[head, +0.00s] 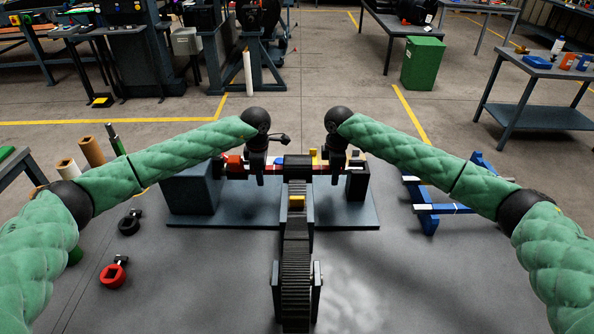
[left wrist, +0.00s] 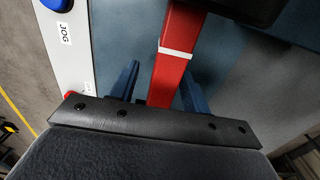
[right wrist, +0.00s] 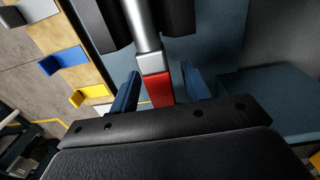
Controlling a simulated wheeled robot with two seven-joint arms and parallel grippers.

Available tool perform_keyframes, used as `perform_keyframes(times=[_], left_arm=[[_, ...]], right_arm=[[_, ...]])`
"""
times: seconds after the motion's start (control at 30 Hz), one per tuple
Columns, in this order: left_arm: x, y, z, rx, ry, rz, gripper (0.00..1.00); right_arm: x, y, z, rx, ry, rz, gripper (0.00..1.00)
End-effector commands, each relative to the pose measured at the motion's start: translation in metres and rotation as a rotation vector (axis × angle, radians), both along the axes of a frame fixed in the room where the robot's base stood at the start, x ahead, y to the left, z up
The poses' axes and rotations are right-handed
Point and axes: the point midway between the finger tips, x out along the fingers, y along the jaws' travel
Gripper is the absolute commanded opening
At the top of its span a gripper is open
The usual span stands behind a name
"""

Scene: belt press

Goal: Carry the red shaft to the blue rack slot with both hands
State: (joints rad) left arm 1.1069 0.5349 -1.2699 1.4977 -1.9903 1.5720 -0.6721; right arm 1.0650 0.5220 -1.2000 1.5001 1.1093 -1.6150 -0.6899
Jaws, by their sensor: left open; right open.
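The red shaft (left wrist: 175,68) lies across the press in front of me, partly hidden by my arms in the head view. My left gripper (head: 257,180) is open over it. In the left wrist view, a red stretch with a white band runs between the blue fingers. My right gripper (head: 337,177) is also open over the shaft. In the right wrist view, a red stretch (right wrist: 159,89) below a silver part lies between the fingers. The blue rack (head: 428,208) stands on the right, partly behind my right arm.
A dark belt (head: 296,250) with a yellow block (head: 297,202) runs toward me between the arms. A dark box (head: 190,188) stands left on the base plate. Loose red (head: 113,275) and black (head: 130,222) ring-shaped parts lie at left.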

Motion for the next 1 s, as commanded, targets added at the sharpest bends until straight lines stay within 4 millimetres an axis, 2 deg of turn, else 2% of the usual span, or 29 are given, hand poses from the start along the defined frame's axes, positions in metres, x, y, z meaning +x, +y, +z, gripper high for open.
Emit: perform_keyframes(times=[0.3,0.53,1.0], left_arm=[[0.0,0.0,-0.0015,0.0,0.0,0.0,0.45],[0.0,0.0,-0.0014,0.0,0.0,0.0,0.0],[0.0002,0.0001,-0.001,0.0,0.0,0.0,0.0]], right_arm=[[0.0,-0.0001,-0.0015,0.0,0.0,0.0,0.45],[0.0001,-0.0002,-0.0013,0.0,0.0,0.0,0.0],[0.0002,-0.0002,-0.0009,0.0,0.0,0.0,0.0]])
